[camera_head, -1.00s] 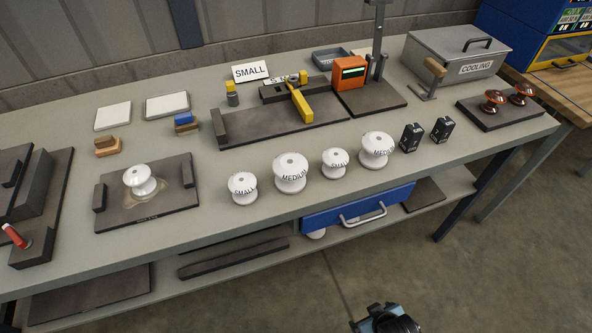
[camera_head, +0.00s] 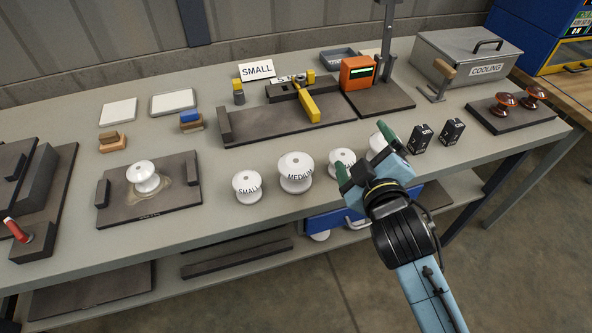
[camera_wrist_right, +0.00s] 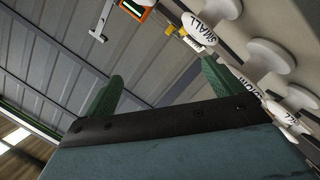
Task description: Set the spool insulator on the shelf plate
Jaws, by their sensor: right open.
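White spool insulators stand in a row along the front of the bench: one marked SMALL (camera_head: 247,187), one marked MEDIUM (camera_head: 295,173), another small one (camera_head: 343,158) and a rightmost one (camera_head: 377,143) partly hidden by my gripper. Another white spool (camera_head: 142,176) sits on a dark plate (camera_head: 165,210) at left. My right gripper (camera_head: 364,156) is open and empty, over the two right-hand spools, with no clear contact. Its green fingers (camera_wrist_right: 165,90) and several spools (camera_wrist_right: 272,56) show in the right wrist view. Dark plates (camera_head: 95,290) lie on the lower shelf; which is meant is unclear. My left gripper is out of view.
A fixture with a yellow clamp (camera_head: 312,107) and the SMALL sign (camera_head: 257,70) stand behind the row. Two black boxes (camera_head: 452,131) are right of my gripper, with a COOLING box (camera_head: 465,60) behind. A blue drawer (camera_head: 325,219) hangs under the bench edge.

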